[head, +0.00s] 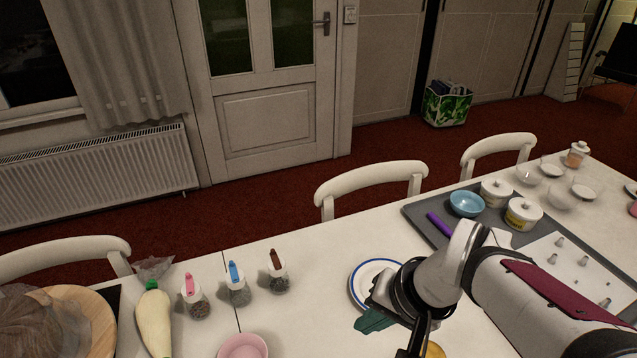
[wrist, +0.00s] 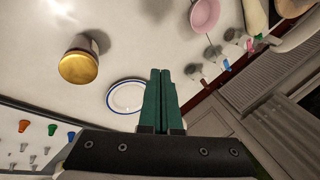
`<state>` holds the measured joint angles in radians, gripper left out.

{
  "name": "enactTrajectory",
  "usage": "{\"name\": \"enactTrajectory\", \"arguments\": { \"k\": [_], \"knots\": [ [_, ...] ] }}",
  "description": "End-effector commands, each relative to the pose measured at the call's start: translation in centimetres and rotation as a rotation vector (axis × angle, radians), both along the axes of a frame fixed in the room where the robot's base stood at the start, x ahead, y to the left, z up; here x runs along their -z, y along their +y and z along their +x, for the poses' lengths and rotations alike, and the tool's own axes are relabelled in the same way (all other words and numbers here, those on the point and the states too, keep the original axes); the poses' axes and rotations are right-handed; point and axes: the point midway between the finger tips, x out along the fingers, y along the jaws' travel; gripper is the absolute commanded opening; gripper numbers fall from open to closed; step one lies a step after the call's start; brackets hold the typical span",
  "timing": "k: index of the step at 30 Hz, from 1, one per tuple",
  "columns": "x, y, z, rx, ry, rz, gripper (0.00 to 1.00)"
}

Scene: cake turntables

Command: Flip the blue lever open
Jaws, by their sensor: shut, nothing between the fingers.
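Three small glass jars with coloured lid levers stand in a row at the middle left of the table in the head view. The blue lever (head: 235,271) is on the middle jar (head: 239,295), between a pink lever (head: 189,284) and a brown lever (head: 276,259). In the wrist view the blue lever (wrist: 227,63) is small, right of my fingers; its exact angle is hard to tell. My gripper (head: 368,321) has teal fingers, shut and empty, over the table to the right of the jars and well apart from them. The fingers also show in the wrist view (wrist: 160,75).
A white plate with a blue rim (head: 359,291) lies beside my gripper. A pink bowl (head: 243,347) and a piping bag (head: 155,320) are near the jars. A gold-lidded jar (wrist: 78,67) stands left of my fingers. A grey tray (head: 425,220) is at right.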

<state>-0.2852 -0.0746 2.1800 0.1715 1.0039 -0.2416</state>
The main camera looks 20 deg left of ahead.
Motion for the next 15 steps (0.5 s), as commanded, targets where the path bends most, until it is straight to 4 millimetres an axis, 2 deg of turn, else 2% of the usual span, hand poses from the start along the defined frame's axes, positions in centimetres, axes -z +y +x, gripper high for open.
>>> {"name": "enactTrajectory", "arguments": {
  "k": [1,3,6,7,10,12,15],
  "knots": [
    [0.6,3.4,2.3,-0.077,-0.039,0.029,0.0],
    [1.5,8.3,5.2,-0.169,-0.113,0.071,0.0],
    [3.2,14.5,8.0,-0.268,-0.202,0.113,0.0],
    [3.7,16.0,8.5,-0.289,-0.223,0.122,0.0],
    [5.2,19.7,9.5,-0.338,-0.277,0.14,0.0],
    [5.8,21.1,9.9,-0.355,-0.298,0.146,0.0],
    [6.1,21.9,10.0,-0.363,-0.31,0.15,0.0]
  ]
}}
